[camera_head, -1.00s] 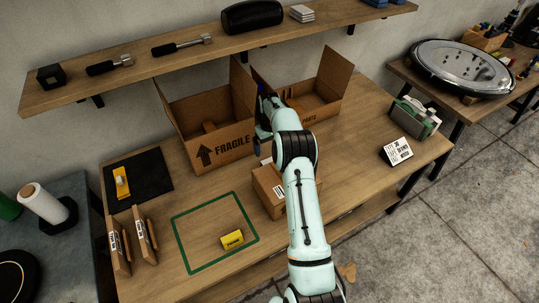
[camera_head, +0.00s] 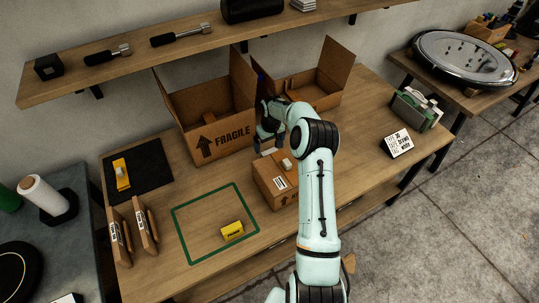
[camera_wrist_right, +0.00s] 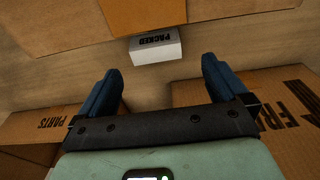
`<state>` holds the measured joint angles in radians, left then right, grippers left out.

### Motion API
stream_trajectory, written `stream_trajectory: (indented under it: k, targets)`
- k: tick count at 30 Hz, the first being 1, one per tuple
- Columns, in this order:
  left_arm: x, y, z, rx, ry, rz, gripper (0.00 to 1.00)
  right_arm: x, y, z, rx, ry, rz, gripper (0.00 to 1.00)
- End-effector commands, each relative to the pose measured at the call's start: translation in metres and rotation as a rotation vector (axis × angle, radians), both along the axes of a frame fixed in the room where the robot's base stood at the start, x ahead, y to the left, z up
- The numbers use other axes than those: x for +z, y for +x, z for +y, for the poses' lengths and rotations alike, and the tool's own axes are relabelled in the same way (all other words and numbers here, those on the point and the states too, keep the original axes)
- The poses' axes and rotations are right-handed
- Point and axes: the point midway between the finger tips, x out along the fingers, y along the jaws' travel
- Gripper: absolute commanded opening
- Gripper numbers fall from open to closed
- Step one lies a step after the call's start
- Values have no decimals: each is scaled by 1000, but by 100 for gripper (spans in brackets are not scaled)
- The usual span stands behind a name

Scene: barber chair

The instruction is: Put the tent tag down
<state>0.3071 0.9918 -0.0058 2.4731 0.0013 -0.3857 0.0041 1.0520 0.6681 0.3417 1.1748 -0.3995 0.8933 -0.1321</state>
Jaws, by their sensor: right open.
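A small white tent tag marked "PACKED" (camera_wrist_right: 155,48) stands on the wooden table, against or very near a closed cardboard box in the right wrist view. In the head view, a white bit (camera_head: 268,151) behind the closed box seems to be this tag, mostly hidden. My right gripper (camera_wrist_right: 160,68) is open and empty, its blue fingers spread wide with the tag beyond the tips. In the head view the right gripper (camera_head: 266,137) is partly hidden by its own arm, between the closed box and the open boxes. My left gripper is not in view.
The closed box (camera_head: 268,187) stands in front of the open "FRAGILE" box (camera_head: 215,130) and another open box (camera_head: 318,95). A yellow tag (camera_head: 232,231) stands inside a green outline (camera_head: 180,232). A white sign (camera_head: 398,143) stands right. A shelf (camera_head: 215,52) hangs above.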

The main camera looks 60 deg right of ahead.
Motion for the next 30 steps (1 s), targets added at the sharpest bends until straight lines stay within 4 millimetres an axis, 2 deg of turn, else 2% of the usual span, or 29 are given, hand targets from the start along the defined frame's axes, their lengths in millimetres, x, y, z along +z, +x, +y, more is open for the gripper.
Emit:
stream_trajectory:
  k: [8, 15, 18, 26, 30]
  targets:
    - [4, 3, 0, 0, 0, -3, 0, -23, 1, -2, -2, 2, 1, 100]
    - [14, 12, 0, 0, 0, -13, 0, -58, 3, -7, -1, 1, -2, 100]
    - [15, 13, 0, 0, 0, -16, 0, -66, 3, -7, -1, 1, -1, 100]
    - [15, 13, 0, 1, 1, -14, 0, -69, 2, -8, -1, -1, 0, 100]
    - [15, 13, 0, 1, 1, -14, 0, -69, 2, -8, -1, -1, 0, 54]
